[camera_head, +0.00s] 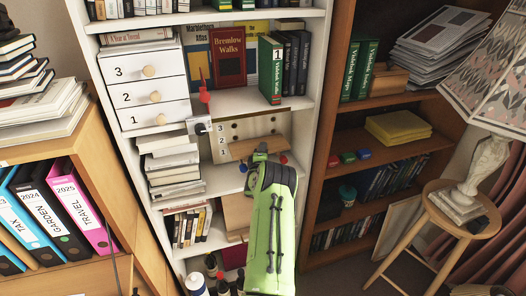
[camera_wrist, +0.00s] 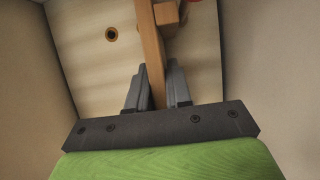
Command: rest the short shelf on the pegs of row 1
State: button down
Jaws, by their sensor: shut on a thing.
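The short shelf (camera_head: 242,148) is a light wooden board in the middle bay of the white bookcase, about level with the row 1 label (camera_head: 224,153). In the wrist view it shows edge-on as a narrow strip (camera_wrist: 152,60) between my fingers. My gripper (camera_wrist: 158,88) is shut on it; in the head view my gripper (camera_head: 259,152) is at the shelf's front edge, with my green forearm in front. The back panel (camera_wrist: 85,60) has a dark hole (camera_wrist: 111,34). A small wooden block (camera_wrist: 166,14) touches or nearly touches the board. I cannot tell whether the board rests on pegs.
A red pointed object (camera_head: 204,95) is above. A small red item (camera_head: 283,159) lies right of my gripper. The bay's side walls are close on both sides.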

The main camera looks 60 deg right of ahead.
jog(key=shift+f+b, duration=1.2)
jog(key=shift+b, duration=0.15)
jog(key=c, duration=1.2)
grip_release()
jog(key=shift+c, duration=0.2)
jog(key=shift+s+a, duration=0.1)
jog(key=shift+s+a+p, duration=0.6)
jog(key=shift+s+a, duration=1.45)
jog(key=o, duration=0.6)
jog(key=shift+c, duration=0.2)
jog(key=shift+s, duration=0.1)
